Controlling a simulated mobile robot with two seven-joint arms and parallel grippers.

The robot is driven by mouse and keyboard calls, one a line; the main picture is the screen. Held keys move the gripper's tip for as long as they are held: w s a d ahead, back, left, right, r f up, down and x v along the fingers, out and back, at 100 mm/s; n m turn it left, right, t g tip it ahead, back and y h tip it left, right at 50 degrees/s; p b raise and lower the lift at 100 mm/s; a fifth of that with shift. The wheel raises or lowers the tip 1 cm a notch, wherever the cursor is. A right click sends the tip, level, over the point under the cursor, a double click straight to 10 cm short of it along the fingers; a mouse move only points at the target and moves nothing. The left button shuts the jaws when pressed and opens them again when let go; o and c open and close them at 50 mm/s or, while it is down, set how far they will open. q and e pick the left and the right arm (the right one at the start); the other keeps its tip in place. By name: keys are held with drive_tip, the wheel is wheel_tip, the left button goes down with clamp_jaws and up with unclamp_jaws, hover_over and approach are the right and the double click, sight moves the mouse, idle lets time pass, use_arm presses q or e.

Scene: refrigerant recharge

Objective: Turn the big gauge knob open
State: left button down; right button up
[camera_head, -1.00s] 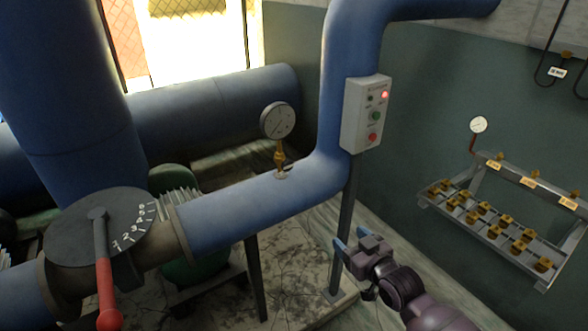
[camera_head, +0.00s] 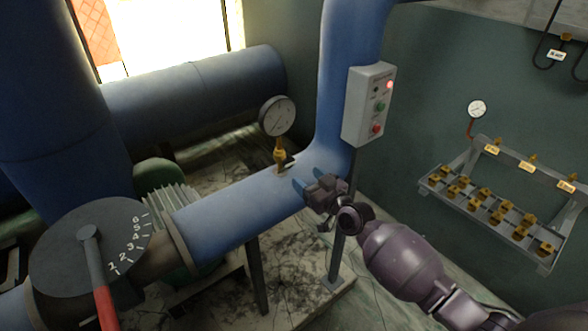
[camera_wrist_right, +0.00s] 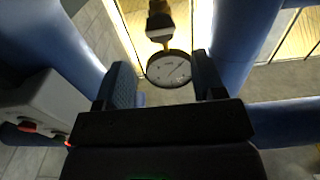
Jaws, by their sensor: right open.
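The big gauge (camera_head: 277,117) is a round white dial in a dark rim, upright on the blue pipe. Its brass stem (camera_head: 280,155) carries a small dark knob (camera_head: 290,161) on its right side. My right gripper (camera_head: 308,178) is open, with blue fingertips pointing toward the stem from the lower right, apart from the knob. Nothing is between the fingers up close. My left gripper is not in view.
A control box (camera_head: 369,104) with a lit red lamp stands right of the gauge, near my arm. A large valve disc (camera_head: 75,265) with a red lever is at the lower left. A rack of brass fittings (camera_head: 490,215) and a small gauge (camera_head: 477,108) are at the right wall.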

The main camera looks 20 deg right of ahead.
sight(291, 163)
drive_tip(key=b+x, duration=0.2)
drive_tip(key=x, duration=0.4)
drive_tip(key=shift+w+a, duration=0.1)
drive_tip(key=shift+w, duration=0.2)
drive_tip(key=c, duration=0.9)
drive_tip(key=n, duration=0.3)
drive_tip(key=shift+n, duration=0.4)
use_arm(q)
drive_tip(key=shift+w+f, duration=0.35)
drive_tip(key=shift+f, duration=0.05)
use_arm(e)
drive_tip(key=shift+n, duration=0.4)
drive_tip(key=shift+r, duration=0.1)
